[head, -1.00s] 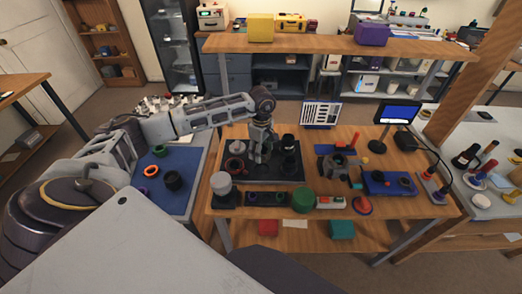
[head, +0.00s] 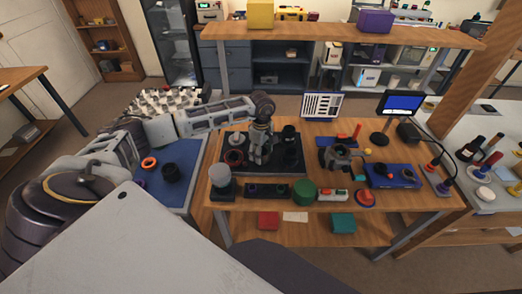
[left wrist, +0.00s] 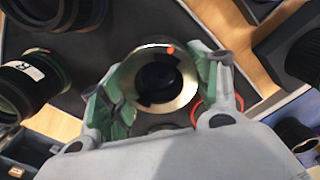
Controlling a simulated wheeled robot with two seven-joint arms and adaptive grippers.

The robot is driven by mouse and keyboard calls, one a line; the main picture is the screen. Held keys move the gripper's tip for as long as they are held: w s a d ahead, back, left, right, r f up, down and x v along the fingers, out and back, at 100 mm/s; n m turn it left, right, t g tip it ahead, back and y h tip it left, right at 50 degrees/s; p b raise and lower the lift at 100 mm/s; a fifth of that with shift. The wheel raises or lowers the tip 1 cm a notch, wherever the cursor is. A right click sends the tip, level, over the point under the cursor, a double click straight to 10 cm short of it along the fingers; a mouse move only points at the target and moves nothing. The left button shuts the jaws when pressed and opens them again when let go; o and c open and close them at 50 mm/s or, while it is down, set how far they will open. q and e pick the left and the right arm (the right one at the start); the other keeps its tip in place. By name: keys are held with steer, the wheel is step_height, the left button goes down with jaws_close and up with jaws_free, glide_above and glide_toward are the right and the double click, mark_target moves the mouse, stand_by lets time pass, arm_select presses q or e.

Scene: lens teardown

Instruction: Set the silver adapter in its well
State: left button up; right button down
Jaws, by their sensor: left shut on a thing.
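My left gripper (head: 259,160) is low over the black tray (head: 290,171) on the wooden bench. In the left wrist view, the left gripper (left wrist: 158,92) has its green-padded fingers shut on the silver adapter (left wrist: 183,92), a shiny ring with a red dot and a dark centre. In the head view the adapter is too small and hidden to make out. The tray floor lies below it, and I cannot tell which well is the adapter's. My right gripper is not in view.
Black lens parts (head: 289,134) stand on the tray, right of the gripper. A red ring (head: 235,157) lies left of it. A dark box with holes (head: 267,190), a green cylinder (head: 304,191) and a grey-topped jar (head: 220,176) line the bench front. A blue mat (head: 190,155) lies left.

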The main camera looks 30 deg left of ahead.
arm_select(q)
steer(key=shift+f, duration=0.4)
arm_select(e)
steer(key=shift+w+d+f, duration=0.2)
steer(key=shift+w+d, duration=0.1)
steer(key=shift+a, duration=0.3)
arm_select(q)
steer(key=shift+f, duration=0.1)
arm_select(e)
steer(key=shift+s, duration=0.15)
arm_select(q)
steer(key=shift+f+b, duration=0.2)
steer(key=shift+b, duration=0.15)
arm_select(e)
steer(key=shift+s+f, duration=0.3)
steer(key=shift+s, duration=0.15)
arm_select(q)
steer(key=shift+f, duration=0.15)
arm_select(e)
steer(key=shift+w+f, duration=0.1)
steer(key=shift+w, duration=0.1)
